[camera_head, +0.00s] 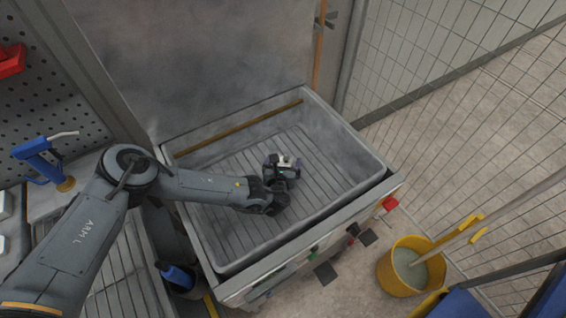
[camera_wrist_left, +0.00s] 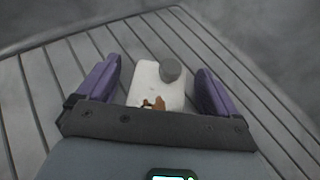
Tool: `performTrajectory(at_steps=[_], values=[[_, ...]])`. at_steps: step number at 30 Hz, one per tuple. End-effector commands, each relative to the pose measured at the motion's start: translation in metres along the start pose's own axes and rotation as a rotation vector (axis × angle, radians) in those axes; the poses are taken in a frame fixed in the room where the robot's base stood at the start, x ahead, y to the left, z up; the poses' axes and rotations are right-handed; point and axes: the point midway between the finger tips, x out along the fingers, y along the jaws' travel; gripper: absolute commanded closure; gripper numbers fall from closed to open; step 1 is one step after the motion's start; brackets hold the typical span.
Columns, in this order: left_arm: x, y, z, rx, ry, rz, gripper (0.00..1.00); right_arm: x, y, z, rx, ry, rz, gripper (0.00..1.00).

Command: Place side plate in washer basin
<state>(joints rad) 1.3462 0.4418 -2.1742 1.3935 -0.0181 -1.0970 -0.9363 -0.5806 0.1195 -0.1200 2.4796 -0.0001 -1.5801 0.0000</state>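The side plate is a small white piece with a grey round knob and brown stains. It shows in the left wrist view (camera_wrist_left: 148,84) and as a small pale patch in the head view (camera_head: 286,160). The washer basin (camera_head: 340,130) is a grey metal tub with a slatted floor. My left gripper (camera_head: 284,166) is inside the basin's outline, above the slats. In the left wrist view its purple fingers (camera_wrist_left: 158,72) are apart, on either side of the plate, with gaps between. The plate appears to rest on the slats. My right gripper is not in view.
The basin's raised rim surrounds the gripper, and a raised lid (camera_head: 190,60) stands behind it. A yellow bucket (camera_head: 390,275) is on the floor at right, near a wire fence (camera_head: 470,80). A blue-handled tool (camera_head: 38,155) stands at left.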

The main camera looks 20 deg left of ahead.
Motion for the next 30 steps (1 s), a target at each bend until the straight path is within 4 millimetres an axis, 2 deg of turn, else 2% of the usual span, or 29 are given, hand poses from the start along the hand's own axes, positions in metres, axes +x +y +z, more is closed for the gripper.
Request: performTrajectory(at_steps=[9,21,25,30], values=[[-0.004,0.000,0.005,0.000,0.001,-0.001,0.06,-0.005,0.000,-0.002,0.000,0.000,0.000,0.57],[-0.059,0.000,0.005,0.001,0.002,-0.002,0.06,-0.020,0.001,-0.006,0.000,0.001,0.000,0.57],[-0.071,-0.001,0.004,0.000,0.001,-0.002,0.06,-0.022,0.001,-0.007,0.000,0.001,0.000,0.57],[-0.077,0.000,0.004,0.000,0.000,0.000,0.06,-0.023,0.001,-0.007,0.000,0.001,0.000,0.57]])
